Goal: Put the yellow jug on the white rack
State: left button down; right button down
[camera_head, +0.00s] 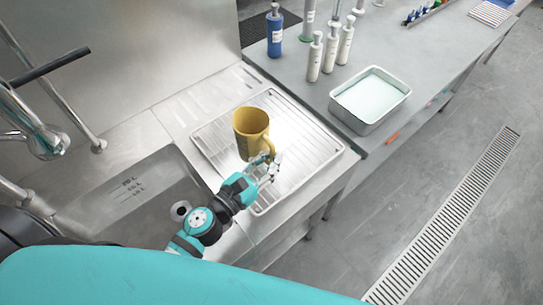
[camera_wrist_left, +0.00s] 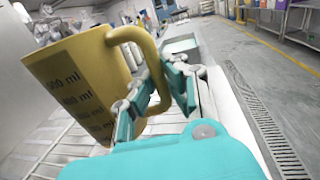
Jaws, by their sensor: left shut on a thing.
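The yellow jug (camera_head: 250,127) is upright at the white rack (camera_head: 215,150) in the head view, over the rack's left half. I cannot tell whether its base touches the bars. My left gripper (camera_head: 270,164) is at the jug's right side, at the handle. In the left wrist view the jug (camera_wrist_left: 80,80) shows dark volume marks, and my left gripper (camera_wrist_left: 158,95) is shut on its handle. The rack's bars (camera_wrist_left: 60,145) show below the jug. My right gripper is not in view.
A sink (camera_head: 125,205) lies left of the rack, with a tap (camera_head: 45,140) at far left. A white tub (camera_head: 370,98) stands right on the grey counter, with several bottles (camera_head: 330,50) behind. The rack's right part is clear.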

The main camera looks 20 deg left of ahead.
pick_arm(q)
jog(key=shift+w, duration=0.4)
notch_tip(320, 180, down, 3)
jog(key=shift+f+b, duration=0.1)
jog(key=shift+b, duration=0.5)
jog(key=shift+f, duration=0.2)
jog(key=shift+f, duration=0.15)
jog(key=c, duration=1.4)
grip_release()
jog(key=shift+c, duration=0.2)
